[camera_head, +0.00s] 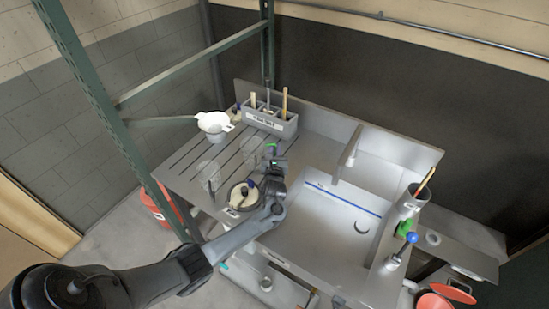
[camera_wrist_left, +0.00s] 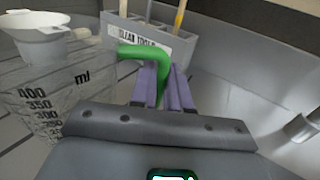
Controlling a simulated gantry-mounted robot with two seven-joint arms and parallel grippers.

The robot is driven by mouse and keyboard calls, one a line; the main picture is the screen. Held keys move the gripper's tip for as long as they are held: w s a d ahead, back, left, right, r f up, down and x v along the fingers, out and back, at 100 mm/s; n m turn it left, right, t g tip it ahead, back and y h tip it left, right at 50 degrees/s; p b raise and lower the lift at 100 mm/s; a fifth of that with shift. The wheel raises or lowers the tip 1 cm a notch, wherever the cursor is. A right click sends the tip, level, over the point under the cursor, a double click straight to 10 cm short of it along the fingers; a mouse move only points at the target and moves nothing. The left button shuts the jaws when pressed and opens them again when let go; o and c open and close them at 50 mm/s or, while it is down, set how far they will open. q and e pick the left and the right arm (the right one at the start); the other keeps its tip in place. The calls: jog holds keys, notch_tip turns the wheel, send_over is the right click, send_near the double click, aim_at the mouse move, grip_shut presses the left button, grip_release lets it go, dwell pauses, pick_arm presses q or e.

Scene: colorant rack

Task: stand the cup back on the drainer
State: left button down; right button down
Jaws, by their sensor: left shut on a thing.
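The clear measuring cup (camera_wrist_left: 50,100) has dark ml marks and a green handle (camera_wrist_left: 146,54). The cup looks upright in the left wrist view. In the head view it is faint, a clear round shape (camera_head: 253,147) over the slatted drainer (camera_head: 190,165). My left gripper (camera_head: 274,162) is shut on the green handle, with its purple fingers (camera_wrist_left: 163,88) around the handle's lower part. The cup's base is hidden in the left wrist view, and I cannot tell whether it touches the drainer. My right gripper is not in view.
A white funnel-shaped vessel (camera_head: 213,122) stands at the drainer's back left. A grey tool caddy (camera_head: 268,120) stands behind the cup. Another clear vessel (camera_head: 208,170) and a dark round pot (camera_head: 242,196) are on the drainer's front part. The sink basin (camera_head: 325,230) lies to the right.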

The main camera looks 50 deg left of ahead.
pick_arm(q)
jog(key=shift+f+b, duration=0.65)
jog(key=shift+f, duration=1.35)
jog(key=shift+f, duration=0.2)
jog(key=c, duration=1.1)
grip_release()
jog(key=shift+r, duration=0.15)
